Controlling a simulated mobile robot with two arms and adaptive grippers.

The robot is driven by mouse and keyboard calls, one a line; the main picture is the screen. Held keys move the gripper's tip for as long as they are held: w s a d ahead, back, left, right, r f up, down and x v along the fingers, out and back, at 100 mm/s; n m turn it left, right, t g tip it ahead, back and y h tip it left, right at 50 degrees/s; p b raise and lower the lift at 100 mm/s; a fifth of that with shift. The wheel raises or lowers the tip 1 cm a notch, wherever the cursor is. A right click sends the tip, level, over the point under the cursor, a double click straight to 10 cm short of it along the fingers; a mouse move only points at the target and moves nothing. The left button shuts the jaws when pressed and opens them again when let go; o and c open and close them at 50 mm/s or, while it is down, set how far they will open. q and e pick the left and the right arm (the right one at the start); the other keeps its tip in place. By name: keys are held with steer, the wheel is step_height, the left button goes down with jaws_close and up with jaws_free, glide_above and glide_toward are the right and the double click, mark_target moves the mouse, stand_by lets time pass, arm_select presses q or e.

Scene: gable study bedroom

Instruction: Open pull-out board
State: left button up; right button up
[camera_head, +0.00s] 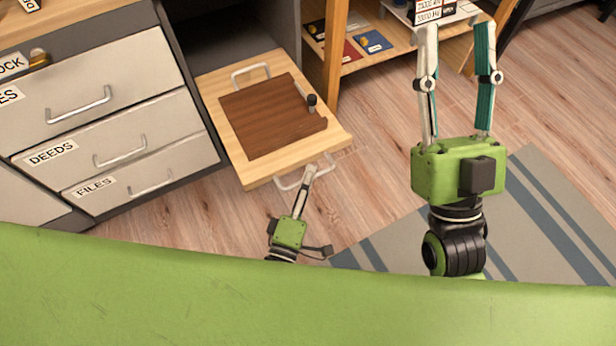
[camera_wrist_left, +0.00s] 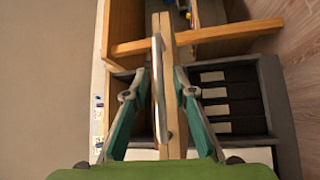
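The pull-out board (camera_head: 237,165) is a light wood slab that sticks out of the dark desk opening. A brown panel (camera_head: 265,120) with a small black knob lies on it. A pale metal handle (camera_head: 290,184) is on the board's front edge. My left gripper (camera_head: 312,170) is at this handle, partly foreshortened in the head view. In the left wrist view, the open fingers (camera_wrist_left: 162,72) stand on either side of the upright handle bar (camera_wrist_left: 157,100), with gaps visible. The board's front edge (camera_wrist_left: 167,30) is behind it. My right gripper (camera_head: 456,28) is open and empty, away from the board.
Grey drawers (camera_head: 110,110) with labels such as DEEDS and FILES stand left of the board. Another pale handle (camera_head: 250,70) shows at the board's rear. A wooden shelf unit (camera_head: 334,60) with small boxes is behind right. Wood floor and a striped rug (camera_head: 540,215) are at right.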

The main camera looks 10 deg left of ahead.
arm_select(q)
steer(key=v, duration=1.2)
steer(key=shift+f, duration=0.1)
